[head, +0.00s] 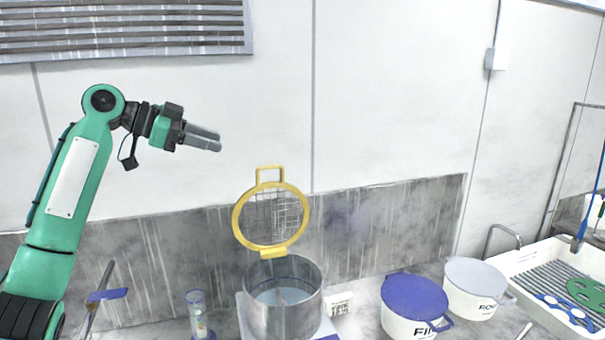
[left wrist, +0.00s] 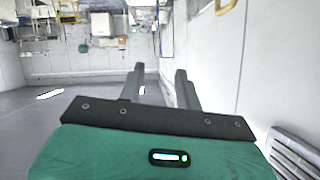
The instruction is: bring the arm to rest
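My left arm (head: 62,200) is green and rises from the lower left of the head view. Its left gripper (head: 216,140) is held high in front of the white wall, pointing right, well above the counter. In the left wrist view the two fingers of the left gripper (left wrist: 160,85) stand apart with nothing between them. My right gripper is in neither view.
Below and right stand a steel pot (head: 283,312) and an upright yellow-rimmed mesh screen (head: 271,215). Further right are a blue-lidded tub (head: 415,293), a grey-lidded tub (head: 478,275) and a white tray (head: 515,262). A vent grille (head: 125,28) is above. Air around the gripper is clear.

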